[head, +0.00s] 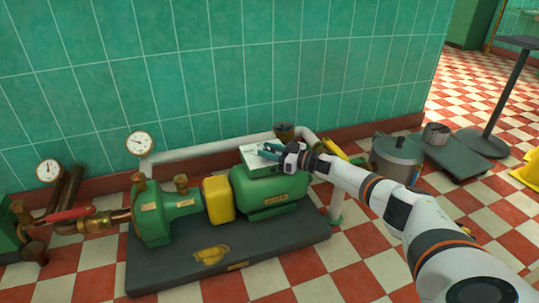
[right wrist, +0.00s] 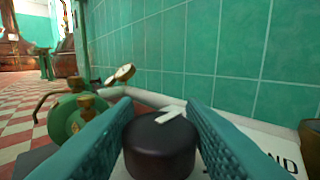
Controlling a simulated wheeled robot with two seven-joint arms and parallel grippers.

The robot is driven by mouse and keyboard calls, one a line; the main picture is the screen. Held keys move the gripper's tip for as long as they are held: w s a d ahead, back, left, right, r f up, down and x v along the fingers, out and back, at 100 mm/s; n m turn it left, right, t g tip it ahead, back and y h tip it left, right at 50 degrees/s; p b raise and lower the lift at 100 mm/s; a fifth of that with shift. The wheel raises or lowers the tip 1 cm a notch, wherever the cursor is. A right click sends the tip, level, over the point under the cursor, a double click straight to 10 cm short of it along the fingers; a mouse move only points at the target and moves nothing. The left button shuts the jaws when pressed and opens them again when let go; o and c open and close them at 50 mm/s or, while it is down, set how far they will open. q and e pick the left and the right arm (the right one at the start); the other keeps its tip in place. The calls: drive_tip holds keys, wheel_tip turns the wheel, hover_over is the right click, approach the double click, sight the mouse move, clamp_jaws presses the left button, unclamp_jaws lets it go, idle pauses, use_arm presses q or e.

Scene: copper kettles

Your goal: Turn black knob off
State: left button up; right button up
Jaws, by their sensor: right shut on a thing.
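The black knob (right wrist: 160,148) is a round dark cap with a white pointer mark that points up and to the right in the right wrist view. It sits on a pale control box (head: 252,161) on top of the green motor. My right gripper (head: 268,151) reaches the box from the right. In the right wrist view, its teal fingers (right wrist: 158,118) stand on both sides of the knob and are shut on it. In the head view the fingers hide the knob. My left gripper is not in view.
The green motor (head: 270,190), yellow coupling (head: 218,200) and green pump (head: 160,220) stand on a dark base plate (head: 285,240). A tiled wall (head: 240,70) is close behind. A metal pot (head: 397,160) and a platform scale (head: 450,157) stand at the right.

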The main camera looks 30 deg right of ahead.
idle(0.4)
drive_tip(key=o, duration=1)
drive_tip(key=p+v, duration=0.7)
drive_tip(key=v, duration=0.5)
